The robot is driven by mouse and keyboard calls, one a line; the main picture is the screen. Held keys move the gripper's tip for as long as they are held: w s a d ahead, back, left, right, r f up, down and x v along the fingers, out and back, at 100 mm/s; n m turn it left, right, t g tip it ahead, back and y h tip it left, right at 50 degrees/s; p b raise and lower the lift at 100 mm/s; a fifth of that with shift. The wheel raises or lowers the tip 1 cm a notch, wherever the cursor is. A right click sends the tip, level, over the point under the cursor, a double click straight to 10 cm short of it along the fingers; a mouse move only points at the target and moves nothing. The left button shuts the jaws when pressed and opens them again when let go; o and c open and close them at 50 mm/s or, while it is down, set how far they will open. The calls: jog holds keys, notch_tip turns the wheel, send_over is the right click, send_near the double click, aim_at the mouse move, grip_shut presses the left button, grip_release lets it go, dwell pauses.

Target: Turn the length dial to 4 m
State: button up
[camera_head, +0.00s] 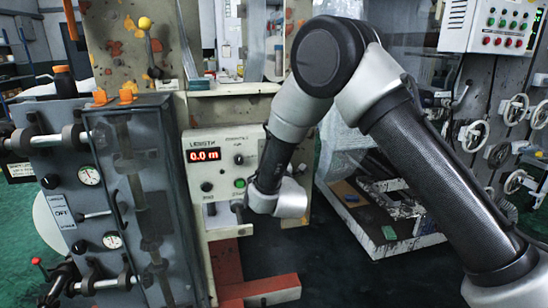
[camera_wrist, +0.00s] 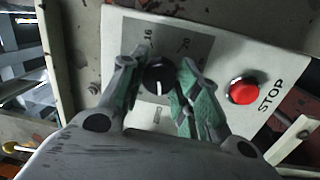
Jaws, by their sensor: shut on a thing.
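The length dial (camera_wrist: 156,72) is a round black knob with a white pointer mark on a grey scale plate in the wrist view. The mark points toward the bottom of the picture. The numbers 16 and 20 show beyond the dial; other scale marks are hidden or too small to read. My gripper (camera_wrist: 157,82) has its two green-padded fingers on either side of the dial, shut on it. In the head view, the red length display (camera_head: 205,156) on the pale control panel (camera_head: 223,138) reads 0.0 m.
A red STOP button (camera_wrist: 243,90) sits right of the fingers in the wrist view. The panel also carries a green button (camera_head: 240,184) and a black knob (camera_head: 206,187). A tall cabinet with gauges (camera_head: 90,175) stands close on the left. Valve wheels (camera_head: 514,109) are at the right.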

jog(key=shift+f+n, duration=0.1)
jog(key=shift+n, duration=1.6)
jog(key=o, duration=1)
jog(key=shift+s, duration=0.1)
jog(key=v, duration=1.2)
jog(key=shift+d, duration=0.15)
